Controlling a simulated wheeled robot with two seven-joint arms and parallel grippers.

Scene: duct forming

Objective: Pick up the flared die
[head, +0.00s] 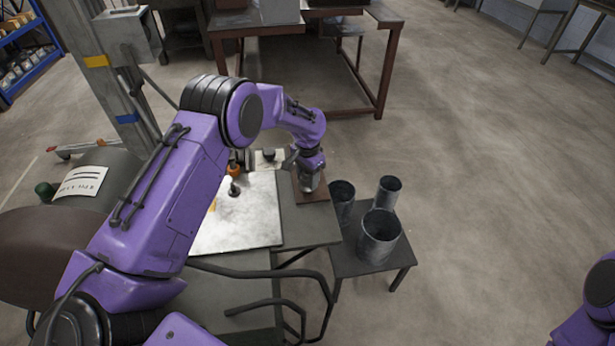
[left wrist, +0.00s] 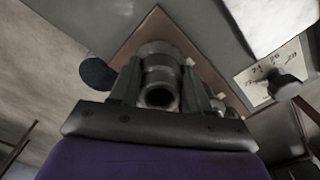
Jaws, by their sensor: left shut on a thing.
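The flared die (left wrist: 157,60) is a grey metal stepped cylinder with a dark round bore, seen in the left wrist view. My left gripper (left wrist: 162,88) is shut on it, with one finger on each side. In the head view my left gripper (head: 309,182) points down at a brown board (head: 316,196) on the bench's right side, and the die there is small and mostly hidden. Whether the die touches the board or is just above it I cannot tell. My right gripper is out of view.
A pale metal plate (head: 240,228) lies on the bench left of the board. A white card (left wrist: 263,75) with a dark knob (left wrist: 284,86) lies nearby. Several grey open cylinders (head: 380,236) stand on a low table (head: 345,264) to the right. Open floor lies beyond.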

